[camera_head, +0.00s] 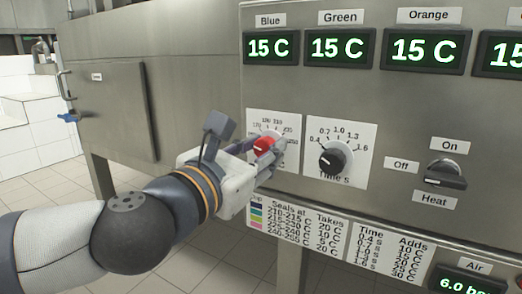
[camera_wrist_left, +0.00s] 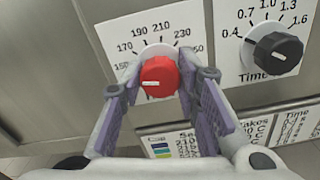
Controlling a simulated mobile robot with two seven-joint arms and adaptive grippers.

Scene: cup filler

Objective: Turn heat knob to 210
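The red heat knob (camera_head: 264,145) sits on a white dial plate on the steel panel. It shows larger in the left wrist view (camera_wrist_left: 160,78), where its white mark points left, near the 150 end of the scale. The 210 label (camera_wrist_left: 161,27) is above the knob. My left gripper (camera_head: 262,147) reaches the dial from the left. In the left wrist view its two fingers (camera_wrist_left: 159,72) stand on either side of the knob and look open, with narrow gaps beside it. I cannot tell if a fingertip touches it. My right gripper is out of view.
A black time knob (camera_head: 332,160) is close to the right of the heat dial. A black Off/On heat switch (camera_head: 446,174) is farther right. Green temperature displays (camera_head: 340,47) run above. A printed table (camera_head: 300,228) is below the dials.

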